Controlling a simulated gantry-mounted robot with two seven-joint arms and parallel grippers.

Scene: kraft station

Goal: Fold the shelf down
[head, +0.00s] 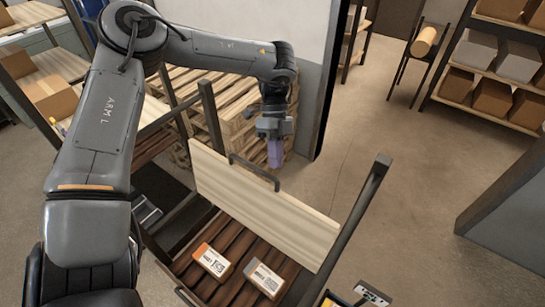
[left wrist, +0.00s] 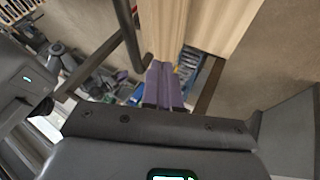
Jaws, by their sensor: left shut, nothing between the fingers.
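The shelf (head: 262,206) is a pale wooden panel standing steeply tilted up over a dark slatted rack in the head view. A dark bar handle (head: 253,172) is fixed along its upper edge. My left gripper (head: 275,158) has purple fingers pointing down. It appears just above or behind the handle in the picture; I cannot tell whether it touches. The fingers (left wrist: 165,85) look shut together and empty in the left wrist view, with a pale wooden surface (left wrist: 195,25) beyond them. My right gripper is out of view.
Two small labelled boxes, one orange-edged (head: 211,261) and one grey-edged (head: 264,279), lie on the dark slats (head: 228,243). A dark post (head: 348,225) rises right of the panel. Wooden pallets (head: 225,100) stand behind. Open floor (head: 405,150) lies to the right.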

